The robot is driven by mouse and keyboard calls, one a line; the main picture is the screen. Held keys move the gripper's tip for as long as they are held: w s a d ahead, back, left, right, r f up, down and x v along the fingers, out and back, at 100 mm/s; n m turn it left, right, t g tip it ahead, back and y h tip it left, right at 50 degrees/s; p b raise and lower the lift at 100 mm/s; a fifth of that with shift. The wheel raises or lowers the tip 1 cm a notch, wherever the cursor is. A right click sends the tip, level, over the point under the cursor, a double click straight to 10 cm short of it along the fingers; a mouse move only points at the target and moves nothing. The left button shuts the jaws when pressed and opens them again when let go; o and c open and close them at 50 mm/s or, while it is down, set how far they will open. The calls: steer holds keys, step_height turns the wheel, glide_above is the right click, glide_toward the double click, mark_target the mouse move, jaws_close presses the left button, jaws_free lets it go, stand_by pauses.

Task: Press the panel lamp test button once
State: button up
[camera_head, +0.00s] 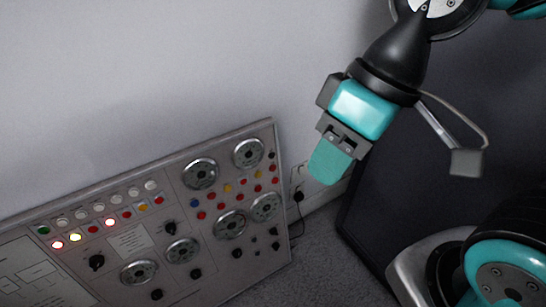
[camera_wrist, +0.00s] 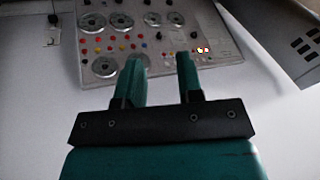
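A grey control panel (camera_head: 215,266) leans at the lower left of the head view, with round dials, black knobs, small coloured buttons and a row of lamps. A red lamp (camera_head: 109,222) and a yellow lamp (camera_head: 75,237) glow, with another glowing at the left. Which button is the lamp test button cannot be read. My gripper (camera_head: 328,165) is in the air up and right of the panel. In the wrist view, my gripper (camera_wrist: 161,62) is open and empty, with a clear gap between its fingers. The panel (camera_wrist: 207,27) shows beyond the fingertips, which appear apart from it.
A wall socket with a plug (camera_head: 298,185) is just right of the panel. A large dark flat surface (camera_head: 375,200) stands behind my arm. Grey carpet (camera_head: 325,255) lies below.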

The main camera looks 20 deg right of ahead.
jaws_close()
stand_by(1.4)
